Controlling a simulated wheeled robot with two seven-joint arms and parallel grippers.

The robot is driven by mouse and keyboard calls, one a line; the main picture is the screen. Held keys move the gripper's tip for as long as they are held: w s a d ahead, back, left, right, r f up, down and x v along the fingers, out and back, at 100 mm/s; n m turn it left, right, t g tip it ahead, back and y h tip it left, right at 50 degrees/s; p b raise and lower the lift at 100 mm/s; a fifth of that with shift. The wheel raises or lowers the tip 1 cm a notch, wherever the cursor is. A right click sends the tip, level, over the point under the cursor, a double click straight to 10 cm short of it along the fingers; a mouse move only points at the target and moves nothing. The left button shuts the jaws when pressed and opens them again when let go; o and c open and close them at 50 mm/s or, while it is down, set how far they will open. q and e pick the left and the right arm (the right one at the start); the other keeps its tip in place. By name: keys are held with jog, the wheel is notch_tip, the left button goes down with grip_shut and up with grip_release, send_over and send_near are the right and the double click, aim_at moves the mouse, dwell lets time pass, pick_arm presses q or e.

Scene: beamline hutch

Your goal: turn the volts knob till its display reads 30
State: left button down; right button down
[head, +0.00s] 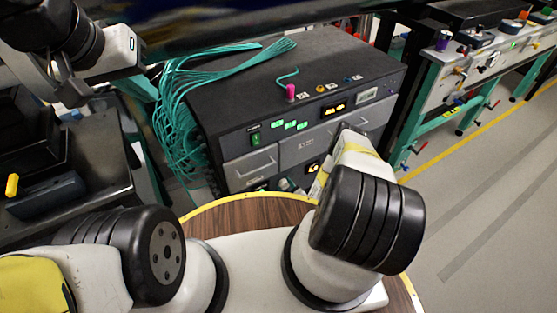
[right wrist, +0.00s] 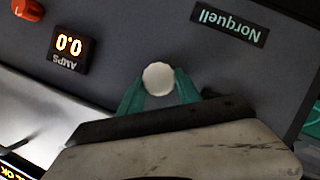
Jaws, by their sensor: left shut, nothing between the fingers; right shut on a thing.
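In the right wrist view a round pale knob (right wrist: 158,79) stands on a dark grey panel (right wrist: 135,35). The green fingertips of my right gripper (right wrist: 158,92) are shut on it from both sides. No label or volts display shows beside this knob. An upside-down orange display (right wrist: 68,47) marked AMPS reads 0.0, with an orange-red knob (right wrist: 27,9) near it. In the head view my right forearm hides the gripped knob. My left gripper (head: 122,50) is at the upper left, away from the panel, shut and empty.
A dark instrument cabinet (head: 240,85) with drawers and lit displays stands ahead, teal cables (head: 180,125) beside it. A Norquell nameplate (right wrist: 230,25) is on the gripped knob's panel. A bench with knobs (head: 470,60) stands at the right. Floor (head: 480,180) at the right is clear.

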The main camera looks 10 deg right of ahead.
jog(key=m, duration=0.1)
jog(key=m+y, duration=0.1)
jog(key=m+g+y, duration=0.1)
jog(key=shift+d+r+m, duration=0.1)
jog(key=shift+d+m, duration=0.15)
jog(key=shift+m, duration=0.15)
jog(key=m+y, duration=0.3)
jog(key=m, duration=0.1)
jog(key=shift+w+d+g, duration=0.15)
jog(key=shift+d+g, duration=0.1)
jog(key=shift+g, duration=0.15)
jog(key=m+y, duration=0.1)
jog(key=m, duration=0.1)
jog(key=m+y, duration=0.1)
jog(key=m, duration=0.1)
jog(key=shift+d+f+y, duration=0.15)
jog(key=shift+f+y, duration=0.1)
jog(key=shift+y, duration=0.05)
jog(key=m+y, duration=0.1)
jog(key=m, duration=0.1)
jog(key=m+y, duration=0.1)
jog(key=m, duration=0.1)
jog(key=shift+w+f+t, duration=0.1)
jog(key=shift+f+t, duration=0.1)
jog(key=shift+t, duration=0.1)
jog(key=shift+d+m, duration=0.1)
jog(key=shift+m, duration=0.2)
jog(key=c, duration=0.8)
grip_release()
jog(key=shift+c, duration=0.2)
